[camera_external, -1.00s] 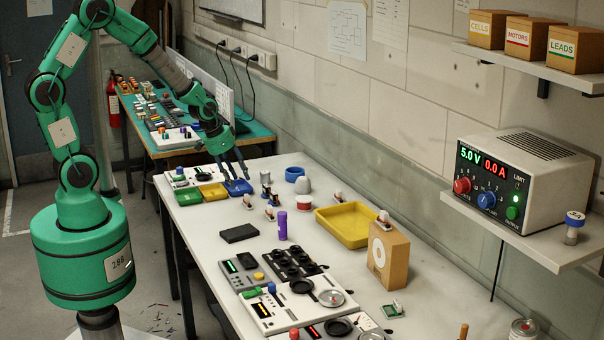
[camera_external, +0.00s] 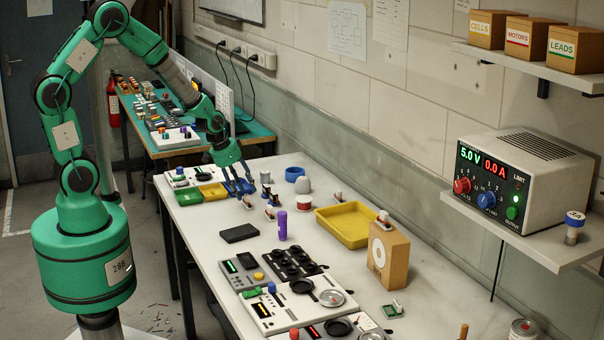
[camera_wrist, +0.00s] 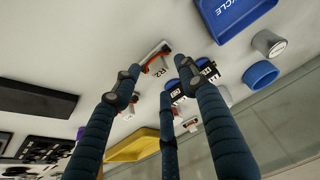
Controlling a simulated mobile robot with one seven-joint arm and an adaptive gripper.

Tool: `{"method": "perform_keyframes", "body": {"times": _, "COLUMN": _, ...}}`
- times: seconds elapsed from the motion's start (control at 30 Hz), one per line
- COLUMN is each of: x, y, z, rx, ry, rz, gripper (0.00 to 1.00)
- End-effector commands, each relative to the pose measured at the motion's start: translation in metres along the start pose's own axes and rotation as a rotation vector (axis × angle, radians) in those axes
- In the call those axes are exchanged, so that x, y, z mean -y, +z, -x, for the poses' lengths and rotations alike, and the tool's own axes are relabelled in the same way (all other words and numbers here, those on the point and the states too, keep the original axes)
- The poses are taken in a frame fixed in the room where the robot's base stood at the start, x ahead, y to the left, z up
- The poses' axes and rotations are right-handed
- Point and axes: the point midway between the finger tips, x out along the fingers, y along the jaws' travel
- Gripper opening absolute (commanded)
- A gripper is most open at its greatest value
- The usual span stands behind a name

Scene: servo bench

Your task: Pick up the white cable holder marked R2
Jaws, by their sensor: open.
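The white cable holder marked R2 (camera_wrist: 157,71) lies on the white bench in the wrist view, with an orange-red part beside its label. It appears between my left and right fingertips, beyond them and not visibly touched. My gripper (camera_wrist: 154,82) has its dark blue fingers spread, with nothing held. In the external view my gripper (camera_external: 241,190) hangs low over the far part of the bench. A small white holder (camera_external: 247,203) sits just below the fingertips there; its mark is too small to read.
Labelled blue parts (camera_wrist: 207,71) lie right of R2, partly behind my fingers. A blue bin (camera_wrist: 232,15), grey cylinder (camera_wrist: 268,43) and blue ring (camera_wrist: 261,75) are further right. A black box (camera_external: 239,233), purple cylinder (camera_external: 282,226) and yellow tray (camera_external: 345,223) stand nearby.

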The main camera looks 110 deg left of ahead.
Motion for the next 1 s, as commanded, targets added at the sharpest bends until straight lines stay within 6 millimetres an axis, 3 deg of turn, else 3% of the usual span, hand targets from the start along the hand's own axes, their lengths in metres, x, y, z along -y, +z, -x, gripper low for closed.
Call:
{"method": "perform_keyframes", "body": {"times": 0.2, "x": 0.000, "y": 0.000, "z": -0.021, "rx": 0.000, "ry": 0.000, "rz": -0.001, "gripper": 0.42}}
{"method": "perform_keyframes", "body": {"times": 0.8, "x": 0.000, "y": 0.000, "z": -0.022, "rx": -0.001, "ry": 0.000, "rz": -0.001, "gripper": 0.42}}
{"method": "perform_keyframes", "body": {"times": 1.0, "x": 0.000, "y": 0.000, "z": -0.022, "rx": -0.001, "ry": 0.000, "rz": -0.001, "gripper": 0.02}}
